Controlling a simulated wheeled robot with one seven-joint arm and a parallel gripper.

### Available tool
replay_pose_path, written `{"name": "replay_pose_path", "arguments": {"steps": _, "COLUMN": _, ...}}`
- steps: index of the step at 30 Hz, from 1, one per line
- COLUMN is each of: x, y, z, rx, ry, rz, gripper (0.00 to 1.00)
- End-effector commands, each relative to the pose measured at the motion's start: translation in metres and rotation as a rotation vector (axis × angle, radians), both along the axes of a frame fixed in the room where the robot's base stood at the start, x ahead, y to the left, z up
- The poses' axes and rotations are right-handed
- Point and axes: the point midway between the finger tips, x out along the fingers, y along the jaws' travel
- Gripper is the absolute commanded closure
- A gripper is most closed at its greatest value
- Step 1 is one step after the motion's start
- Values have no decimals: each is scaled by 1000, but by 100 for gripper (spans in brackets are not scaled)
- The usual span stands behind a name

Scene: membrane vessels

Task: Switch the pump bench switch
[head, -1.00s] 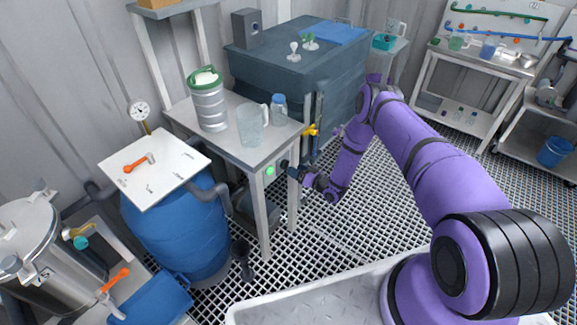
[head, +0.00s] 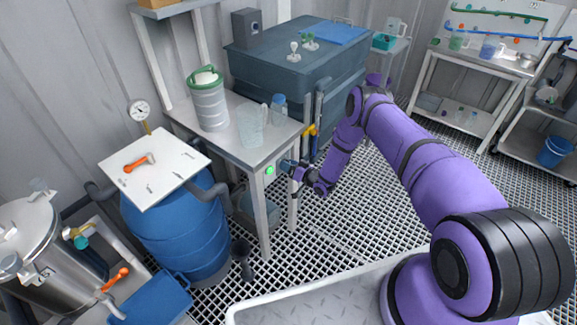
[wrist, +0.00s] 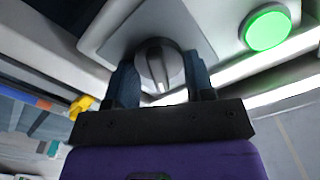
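The pump bench switch (wrist: 155,62) is a dark round rotary knob with a raised ridge, on a grey plate on the bench's front. In the wrist view it sits between the two fingers of my gripper (wrist: 162,68). One finger is on each side of the knob, and the fingers are apart. I cannot tell whether they touch its rim. A green round lamp or button (wrist: 267,27) glows right of the knob. In the head view my gripper (head: 284,165) is at the bench's front edge, beside the green light (head: 269,170), and hides the knob.
The bench (head: 262,152) carries a ribbed container (head: 208,105), a clear jug (head: 251,126) and a blue-capped bottle (head: 278,108). A yellow valve handle (wrist: 82,106) is close on the left in the wrist view. A blue drum (head: 180,240) stands left. The grating floor on the right is open.

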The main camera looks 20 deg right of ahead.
Motion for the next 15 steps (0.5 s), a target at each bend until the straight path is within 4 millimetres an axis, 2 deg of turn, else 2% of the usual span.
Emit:
{"name": "replay_pose_path", "arguments": {"steps": 8, "x": 0, "y": 0, "z": 0, "rx": -34, "ry": -25, "rz": 0, "gripper": 75}}
{"name": "replay_pose_path", "arguments": {"steps": 15, "x": -1, "y": 1, "z": 0, "rx": -149, "ry": -108, "rz": 1, "gripper": 75}}
